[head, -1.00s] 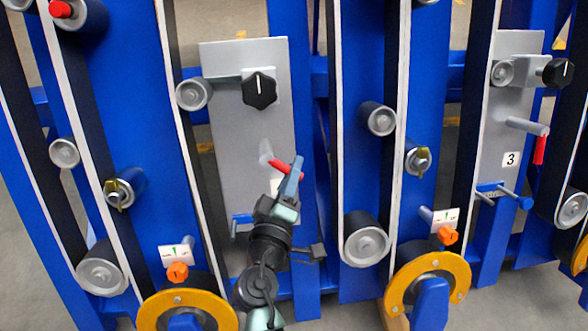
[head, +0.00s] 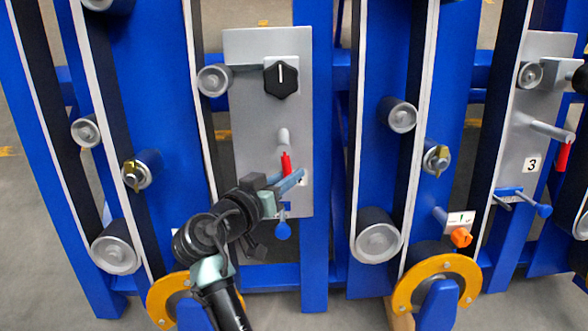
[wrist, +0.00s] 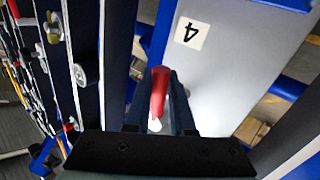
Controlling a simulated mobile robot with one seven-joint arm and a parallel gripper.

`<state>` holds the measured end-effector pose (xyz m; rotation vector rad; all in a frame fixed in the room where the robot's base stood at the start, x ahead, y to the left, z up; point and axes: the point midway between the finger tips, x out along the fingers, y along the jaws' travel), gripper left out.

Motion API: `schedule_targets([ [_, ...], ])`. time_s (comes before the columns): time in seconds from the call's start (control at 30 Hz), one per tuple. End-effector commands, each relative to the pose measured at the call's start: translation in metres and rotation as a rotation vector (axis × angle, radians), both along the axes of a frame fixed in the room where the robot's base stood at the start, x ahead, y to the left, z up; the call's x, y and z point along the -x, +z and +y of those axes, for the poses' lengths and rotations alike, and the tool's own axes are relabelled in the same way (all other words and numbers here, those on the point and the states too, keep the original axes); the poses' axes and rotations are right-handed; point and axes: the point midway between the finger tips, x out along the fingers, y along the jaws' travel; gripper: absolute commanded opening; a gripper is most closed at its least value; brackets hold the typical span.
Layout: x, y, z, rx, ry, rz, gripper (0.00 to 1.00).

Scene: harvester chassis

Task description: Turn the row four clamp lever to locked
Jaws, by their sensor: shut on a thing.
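The row four clamp lever is a red handle (head: 286,162) on a grey pivot at the lower part of the grey plate (head: 250,120) in the head view. It points almost straight down. My gripper (head: 290,178) reaches it from the lower left and is shut on its lower part. In the wrist view the red lever (wrist: 159,90) stands between the two dark fingers of my gripper (wrist: 160,100). A tag with the number 4 (wrist: 191,33) is on the plate there. My fingers hide the lever's tip in the head view.
A black knob (head: 281,79) sits above the lever, and a blue ball-ended handle (head: 283,229) hangs below it. Belts and rollers (head: 214,80) run close on the left. A similar plate marked 3 (head: 531,165), with its own red lever (head: 563,157), stands to the right.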

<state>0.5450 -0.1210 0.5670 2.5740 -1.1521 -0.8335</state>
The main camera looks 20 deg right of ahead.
Motion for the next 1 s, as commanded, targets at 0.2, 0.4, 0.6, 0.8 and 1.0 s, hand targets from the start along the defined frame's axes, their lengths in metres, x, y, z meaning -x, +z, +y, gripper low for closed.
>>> schedule_targets([
  [0.2, -0.0010, 0.0002, 0.0052, -0.073, -0.044, -0.019, 0.00],
  [0.4, -0.0016, -0.0006, 0.0069, -0.102, -0.060, -0.027, 0.00],
  [0.6, -0.0017, -0.0010, 0.0074, -0.107, -0.064, -0.030, 0.00],
  [0.8, -0.0018, -0.0008, 0.0075, -0.108, -0.063, -0.030, 0.00],
  [1.0, -0.0018, -0.0006, 0.0072, -0.106, -0.063, -0.030, 0.52],
])
